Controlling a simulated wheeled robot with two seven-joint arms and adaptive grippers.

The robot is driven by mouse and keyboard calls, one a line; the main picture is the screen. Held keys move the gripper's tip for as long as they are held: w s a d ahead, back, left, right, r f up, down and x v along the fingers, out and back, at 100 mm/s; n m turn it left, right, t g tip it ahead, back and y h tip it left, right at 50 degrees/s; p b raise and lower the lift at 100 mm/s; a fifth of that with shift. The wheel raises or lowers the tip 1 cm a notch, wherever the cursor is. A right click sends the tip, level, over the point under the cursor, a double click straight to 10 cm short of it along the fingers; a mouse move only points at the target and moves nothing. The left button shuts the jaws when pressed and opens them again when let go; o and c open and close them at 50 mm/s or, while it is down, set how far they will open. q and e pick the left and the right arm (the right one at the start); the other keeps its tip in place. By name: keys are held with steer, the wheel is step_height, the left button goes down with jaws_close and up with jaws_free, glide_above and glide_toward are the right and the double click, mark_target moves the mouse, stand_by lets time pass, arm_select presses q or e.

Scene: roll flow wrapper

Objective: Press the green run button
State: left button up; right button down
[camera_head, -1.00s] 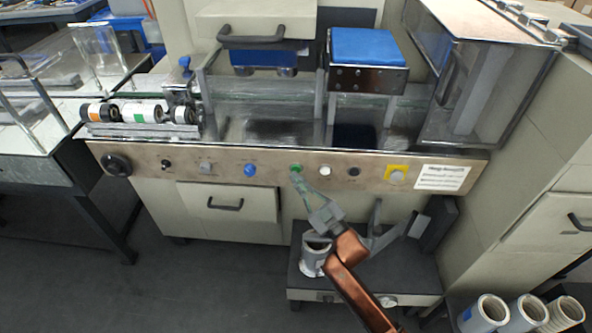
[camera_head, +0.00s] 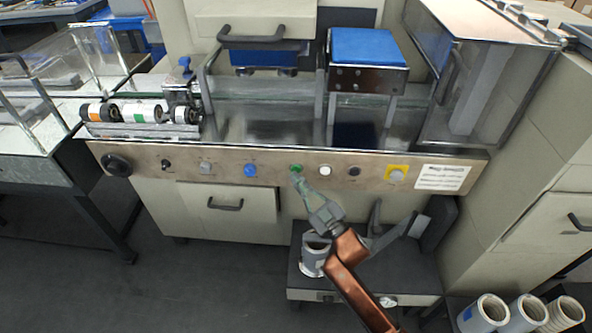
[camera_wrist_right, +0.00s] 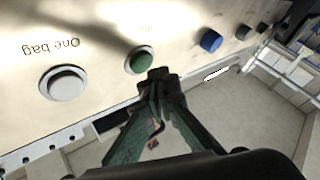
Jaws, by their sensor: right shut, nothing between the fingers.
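The green run button (camera_head: 296,167) sits on the machine's tan front panel, between the blue and white buttons. It also shows in the right wrist view (camera_wrist_right: 139,61), just beyond my fingertips. My right gripper (camera_head: 296,177) is shut and empty, with its tips pointing up at the panel close below the green button. In the right wrist view my right gripper (camera_wrist_right: 158,74) has its tips together beside the button's lower edge. Whether the tips touch the button or panel cannot be told. My left gripper is not in view.
A blue button (camera_head: 250,170), a white button (camera_head: 325,170), a black knob (camera_head: 353,172) and a yellow-backed button (camera_head: 396,175) share the panel. A low shelf (camera_head: 300,282) with a roll (camera_head: 314,258) stands below my right arm. More rolls (camera_head: 486,312) stand at lower right.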

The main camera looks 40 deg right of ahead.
steer(key=shift+w+d, duration=0.25)
steer(key=shift+d, duration=0.05)
steer(key=shift+w+d+p, duration=0.3)
steer(key=shift+d+p, duration=0.05)
stand_by(0.8)
stand_by(0.4)
steer(key=shift+s+a+p, duration=0.55)
steer(key=shift+a, duration=0.1)
